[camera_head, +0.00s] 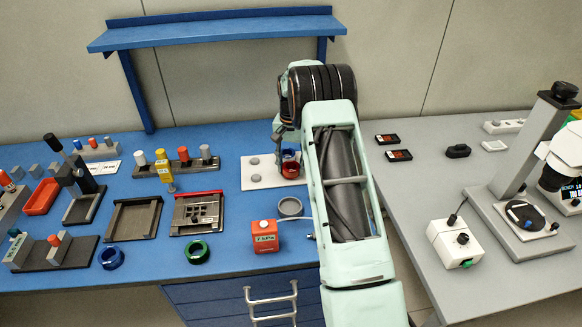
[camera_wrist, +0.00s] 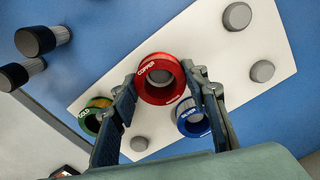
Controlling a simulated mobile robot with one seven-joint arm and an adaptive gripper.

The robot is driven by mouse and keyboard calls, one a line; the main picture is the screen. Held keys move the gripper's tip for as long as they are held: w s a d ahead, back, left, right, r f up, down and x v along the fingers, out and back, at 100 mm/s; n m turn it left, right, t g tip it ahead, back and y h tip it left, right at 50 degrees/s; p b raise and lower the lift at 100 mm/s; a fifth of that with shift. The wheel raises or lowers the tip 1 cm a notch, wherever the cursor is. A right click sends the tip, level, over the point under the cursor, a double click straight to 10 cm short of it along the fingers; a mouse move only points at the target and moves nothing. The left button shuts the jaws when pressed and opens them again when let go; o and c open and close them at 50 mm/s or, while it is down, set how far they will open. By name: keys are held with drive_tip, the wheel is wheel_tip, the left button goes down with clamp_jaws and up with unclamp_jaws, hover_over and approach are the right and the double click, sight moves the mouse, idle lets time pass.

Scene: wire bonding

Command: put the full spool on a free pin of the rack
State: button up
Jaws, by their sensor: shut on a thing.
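The red spool (camera_wrist: 160,80), marked COPPER, is held between the two fingers of my gripper (camera_wrist: 165,88). It also shows in the head view (camera_head: 291,170), at the right end of the rack. The white rack (camera_wrist: 200,50) has several grey pins; bare ones stand at upper right (camera_wrist: 237,16), right (camera_wrist: 262,71) and lower left (camera_wrist: 139,143). A grey pin top shows through the red spool's hole; I cannot tell whether the spool is seated. A green spool (camera_wrist: 94,113), marked GOLD, and a blue spool (camera_wrist: 191,122), marked SILVER, flank it.
A red labelled box (camera_head: 265,237) and a grey ring (camera_head: 290,207) are in front of the rack (camera_head: 262,184). A blue ring (camera_head: 111,258) and a green ring (camera_head: 196,252) lie near the blue bench's front edge. A shelf (camera_head: 215,32) overhangs the back.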

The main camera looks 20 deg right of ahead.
drive_tip(key=shift+f, duration=0.45)
drive_tip(key=shift+f, duration=0.2)
drive_tip(key=o, duration=1.1)
drive_tip(key=shift+c, duration=0.2)
drive_tip(key=shift+r, duration=0.1)
wheel_tip(320, 180, up, 12)
drive_tip(key=shift+b, duration=0.35)
drive_tip(key=shift+r, duration=0.1)
